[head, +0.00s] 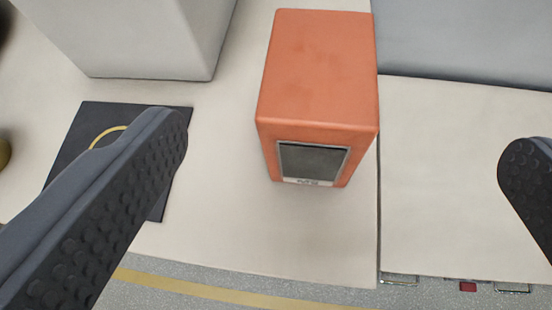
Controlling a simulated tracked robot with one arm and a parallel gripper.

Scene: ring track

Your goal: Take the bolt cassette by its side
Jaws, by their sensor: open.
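The bolt cassette seems to be the orange box (318,75), which stands upright on a pale surface in the upper middle of the head view. Its near face has a dark framed panel with a small pale label under it; the label is too small to read. My gripper (345,165) is open and empty. Its left finger is at the lower left and its right finger at the right edge, both with dark studded pads. The box shows between the two fingers, apart from both.
A dark square mat (88,128) with a yellow curved mark lies partly behind the left finger. A large pale block (150,35) stands at the upper left and a grey block (465,40) at the upper right. The pale surface (250,235) ends above a speckled floor with a yellow stripe (220,293).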

